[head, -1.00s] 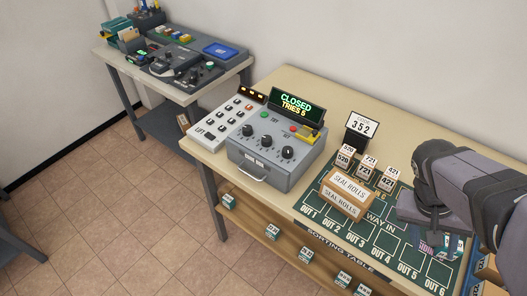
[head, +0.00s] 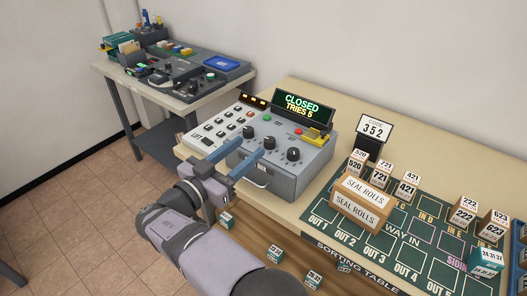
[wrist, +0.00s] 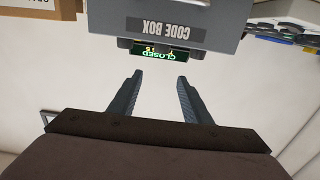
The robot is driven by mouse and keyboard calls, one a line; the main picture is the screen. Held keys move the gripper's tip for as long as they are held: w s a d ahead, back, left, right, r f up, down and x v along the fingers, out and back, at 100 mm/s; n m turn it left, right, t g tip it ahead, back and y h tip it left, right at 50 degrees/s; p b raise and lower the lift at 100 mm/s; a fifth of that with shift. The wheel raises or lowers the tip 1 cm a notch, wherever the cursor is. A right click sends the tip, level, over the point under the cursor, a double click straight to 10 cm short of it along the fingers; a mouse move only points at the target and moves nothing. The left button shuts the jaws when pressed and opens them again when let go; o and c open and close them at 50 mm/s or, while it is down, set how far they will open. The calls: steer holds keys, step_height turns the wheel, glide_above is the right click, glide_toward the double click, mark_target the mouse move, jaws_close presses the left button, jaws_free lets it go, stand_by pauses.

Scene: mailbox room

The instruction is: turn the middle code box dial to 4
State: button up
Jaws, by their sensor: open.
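The grey code box (head: 285,182) stands on the table with its display (head: 302,106) reading CLOSED, TRIES 5. Three black dials sit in a row on its sloped top: the left dial (head: 248,132), the middle dial (head: 269,143) and the right dial (head: 293,154). Their settings are too small to read. My gripper (head: 250,146) is open and empty, its blue fingers reaching over the box's front edge toward the left and middle dials. Contact cannot be told. In the wrist view the fingers (wrist: 160,80) are apart, with the upside-down code box (wrist: 205,18) beyond; no dials show there.
A card (head: 375,130) reading 352 stands behind the SEAL ROLLS box (head: 358,203). A keypad panel (head: 222,128) adjoins the code box on the left. Numbered boxes and a green sorting mat (head: 400,250) occupy the right. A second table (head: 185,98) stands at the back left.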

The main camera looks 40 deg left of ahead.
mark_target(266, 144)
steer(key=shift+w+f+p, duration=0.4)
steer(key=shift+w+f, duration=0.15)
steer(key=shift+w, duration=0.7)
steer(key=shift+w+f+p, duration=0.4)
steer(key=shift+w+f, duration=0.1)
steer(key=shift+w, duration=0.8)
steer(key=shift+w+f+p, duration=0.4)
steer(key=shift+w+f, duration=0.15)
steer(key=shift+w, duration=0.7)
steer(key=c, duration=1)
